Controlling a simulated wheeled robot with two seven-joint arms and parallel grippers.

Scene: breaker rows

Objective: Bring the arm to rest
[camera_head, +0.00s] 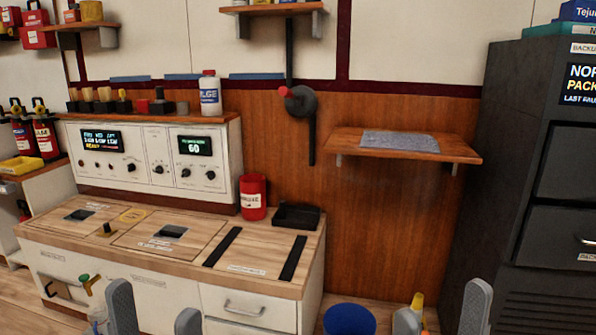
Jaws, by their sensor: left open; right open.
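My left gripper (154,314) is at the bottom left of the head view, in front of the white cabinet (262,325). Its two grey fingers stand apart with nothing between them. My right gripper (441,314) is at the bottom right, in front of the floor area between the cabinet and the dark tall unit. Its two grey fingers are also apart, and I see nothing held. Only the finger ends of both grippers show; the arms are out of view below the frame.
The wooden counter (195,257) carries a red can (252,197) and a black tray (296,216). Behind it stands a control console (150,160). A wooden shelf (455,151) juts from the wall. A dark cabinet (525,200) stands right. A blue bin (349,320) is between the grippers.

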